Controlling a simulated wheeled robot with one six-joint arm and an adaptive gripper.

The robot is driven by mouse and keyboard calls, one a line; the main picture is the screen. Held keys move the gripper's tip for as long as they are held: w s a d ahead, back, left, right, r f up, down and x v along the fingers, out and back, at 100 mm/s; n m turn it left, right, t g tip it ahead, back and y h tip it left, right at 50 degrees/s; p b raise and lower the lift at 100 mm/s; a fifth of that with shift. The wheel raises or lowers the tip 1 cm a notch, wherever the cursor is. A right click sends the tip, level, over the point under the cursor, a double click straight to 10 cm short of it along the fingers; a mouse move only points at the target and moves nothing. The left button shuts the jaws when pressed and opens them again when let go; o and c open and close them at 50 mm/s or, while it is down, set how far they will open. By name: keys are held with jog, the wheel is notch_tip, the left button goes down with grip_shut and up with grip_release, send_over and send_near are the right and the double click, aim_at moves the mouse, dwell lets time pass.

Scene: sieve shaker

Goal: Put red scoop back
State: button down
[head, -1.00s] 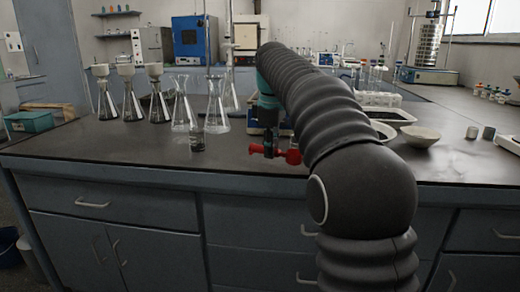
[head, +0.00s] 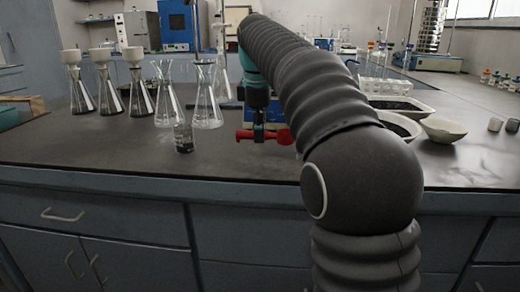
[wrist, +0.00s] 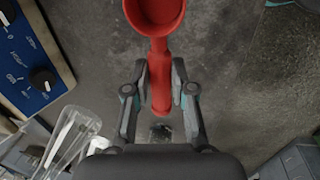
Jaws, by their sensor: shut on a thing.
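The red scoop (wrist: 160,50) is in my gripper (wrist: 160,76). In the wrist view its round bowl is cut off at the top edge, and its handle runs down between the two fingers, which are shut on it. In the head view the red scoop (head: 282,137) shows on both sides of my gripper (head: 262,132), lying roughly level. It appears to be above the dark bench top (head: 330,170), but the height of the gap is hard to tell. My arm hides part of the bench behind the scoop.
A small dark jar (head: 183,138) and glass flasks (head: 206,105) stand left of my gripper. A blue device with knobs (wrist: 30,58) is at the wrist view's left. White bowls (head: 443,130) and a tray (head: 400,104) are at right. The front bench strip is clear.

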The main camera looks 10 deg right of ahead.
aim_at(260, 158)
jog(key=shift+f+b, duration=0.5)
jog(key=shift+f, duration=1.55)
jog(key=c, duration=1)
grip_release()
jog(key=shift+f, duration=0.1)
jog(key=r+p, duration=0.1)
jog(key=r, duration=0.3)
jog(key=s+r+p, duration=0.1)
jog(key=r, duration=0.3)
jog(key=s+r+p, duration=0.1)
jog(key=r, duration=0.3)
jog(key=shift+a, duration=0.4)
